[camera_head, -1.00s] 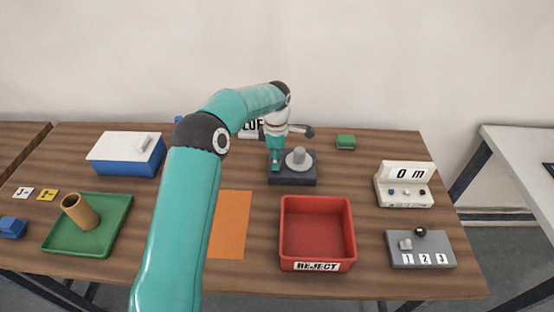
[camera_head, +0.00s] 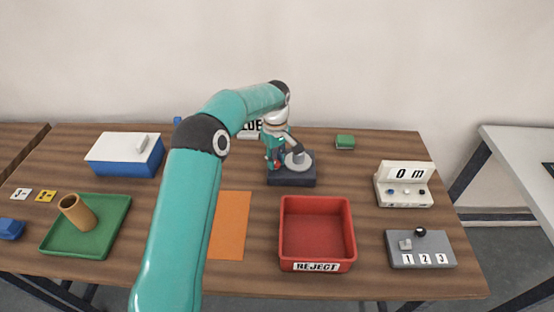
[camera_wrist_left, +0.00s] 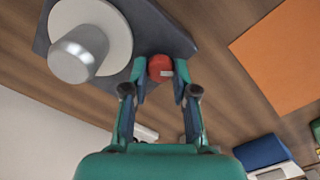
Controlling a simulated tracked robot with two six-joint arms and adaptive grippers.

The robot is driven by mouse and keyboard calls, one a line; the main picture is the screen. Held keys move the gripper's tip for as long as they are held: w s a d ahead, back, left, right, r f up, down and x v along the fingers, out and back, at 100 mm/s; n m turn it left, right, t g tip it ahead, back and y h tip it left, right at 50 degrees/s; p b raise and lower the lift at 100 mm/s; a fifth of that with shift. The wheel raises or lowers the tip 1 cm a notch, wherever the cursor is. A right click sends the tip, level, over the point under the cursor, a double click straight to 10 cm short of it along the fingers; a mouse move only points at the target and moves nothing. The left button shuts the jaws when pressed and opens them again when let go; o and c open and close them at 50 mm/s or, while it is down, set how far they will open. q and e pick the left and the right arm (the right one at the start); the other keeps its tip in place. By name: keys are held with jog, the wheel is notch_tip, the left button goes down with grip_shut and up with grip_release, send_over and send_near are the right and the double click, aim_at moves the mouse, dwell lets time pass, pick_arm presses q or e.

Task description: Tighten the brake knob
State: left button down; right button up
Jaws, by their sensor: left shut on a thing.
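The brake knob (camera_wrist_left: 160,68) is a small red round knob with a pale mark on its face, at the edge of a dark grey base (camera_head: 291,179). The base carries a light disc and an upright metal spindle (camera_wrist_left: 80,52). My left gripper (camera_wrist_left: 161,77) is shut on the knob, one fingertip on each side of it. In the head view my left gripper (camera_head: 275,159) comes down at the left side of the base and partly hides it, with a speck of red showing there. My right gripper is out of view.
A red reject bin (camera_head: 319,266) stands in front of the base. An orange sheet (camera_head: 230,225) lies left of the bin. A meter box (camera_head: 404,185) and a numbered button panel (camera_head: 420,250) stand at right. A green tray (camera_head: 87,240) holds a brown tube at left.

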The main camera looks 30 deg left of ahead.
aim_at(277, 160)
pick_arm(q)
jog(key=m, duration=0.4)
jog(key=shift+w+a+r+m, duration=0.1)
jog(key=shift+w+r+m, duration=0.2)
jog(key=shift+m, duration=1.6)
jog(key=c, duration=1.3)
grip_release()
jog(key=shift+w, duration=0.1)
jog(key=o, duration=0.4)
jog(key=shift+f, duration=0.2)
notch_tip(277, 160, up, 12)
jog(key=shift+f, duration=0.1)
